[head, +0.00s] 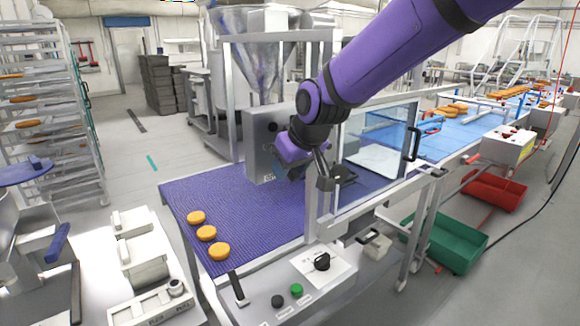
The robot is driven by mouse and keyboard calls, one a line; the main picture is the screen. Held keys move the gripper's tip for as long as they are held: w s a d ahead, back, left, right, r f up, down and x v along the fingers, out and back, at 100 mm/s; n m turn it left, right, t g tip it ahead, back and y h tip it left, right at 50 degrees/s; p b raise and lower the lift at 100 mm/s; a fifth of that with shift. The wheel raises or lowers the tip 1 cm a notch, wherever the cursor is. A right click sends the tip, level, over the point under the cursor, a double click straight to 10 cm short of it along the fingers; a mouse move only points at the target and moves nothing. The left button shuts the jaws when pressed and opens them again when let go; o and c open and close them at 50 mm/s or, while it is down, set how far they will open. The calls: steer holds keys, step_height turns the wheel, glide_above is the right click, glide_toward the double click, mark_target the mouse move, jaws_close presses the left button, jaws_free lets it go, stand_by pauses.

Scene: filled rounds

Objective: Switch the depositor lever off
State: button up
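The depositor has a steel hopper (248,45) above a grey box (260,140) that stands over the purple belt (225,200). A small dark round part (272,127) shows on the box's face. My gripper (325,180) is in front of and right of this box, pointing down over the belt. Its purple wrist covers part of the box's right side, and I cannot make out a depositor lever there. The fingers are small and overlap dark parts behind them, so open or shut is unclear. No held thing is clearly visible.
Three orange rounds (207,233) lie on the belt's left end. A clear guard panel (380,145) with a black handle stands right of my gripper. The front panel carries a black rotary knob (322,262), a green button (296,290) and a black-handled lever (238,290).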

steer(key=v, duration=1)
steer(key=shift+r, duration=0.35)
steer(key=shift+s+d, duration=0.15)
steer(key=s+d+r+m+h, duration=0.25)
steer(key=s+d, duration=0.55)
steer(key=d, duration=0.6)
steer(key=s+d+f+m, duration=0.4)
steer(key=s+d, duration=0.6)
steer(key=s, duration=0.4)
steer(key=shift+s+f+h, duration=0.2)
steer(key=shift+s+h, duration=0.15)
steer(key=shift+h, duration=0.1)
